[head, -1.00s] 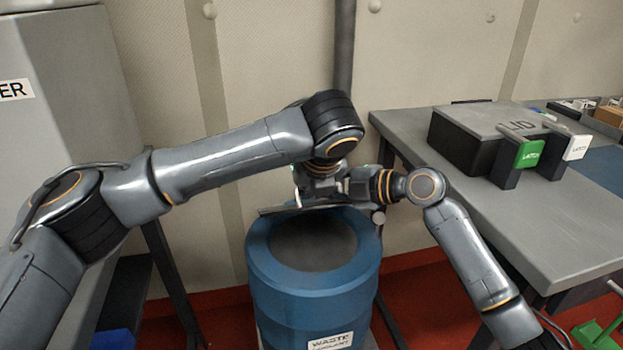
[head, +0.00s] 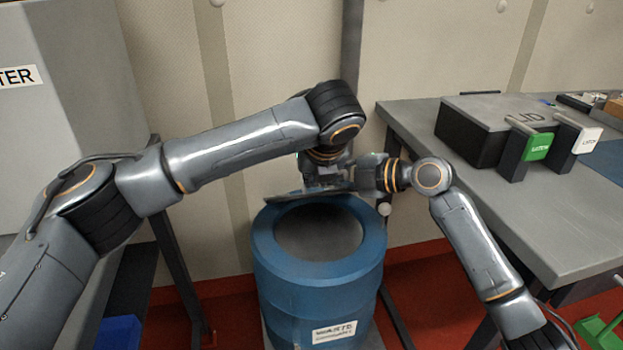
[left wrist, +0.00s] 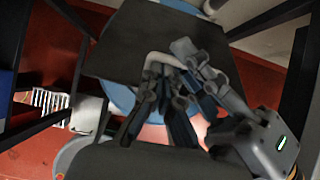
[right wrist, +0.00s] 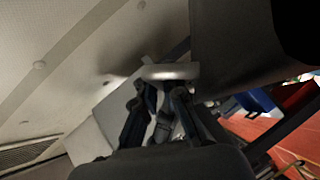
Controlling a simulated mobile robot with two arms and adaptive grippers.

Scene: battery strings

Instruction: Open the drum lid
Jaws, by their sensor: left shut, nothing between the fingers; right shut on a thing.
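The blue waste drum (head: 318,284) stands in the middle of the head view with its round top opening visible. The grey lid (head: 290,198) shows as a thin dark edge at the drum's far rim, raised off the opening. My left gripper (left wrist: 165,82) is shut and empty, close by a pale handle bar (left wrist: 160,60) in the left wrist view. My right gripper (right wrist: 160,90) is shut on the handle (right wrist: 170,71). In the head view, both grippers meet behind the drum's rim, and their fingertips are mostly hidden by the arms.
A grey table (head: 420,130) stands at the right with a dark box (head: 490,125), a green latch block (head: 537,147) and a white one. A grey cabinet (head: 60,130) stands at the left. The wall is close behind the drum.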

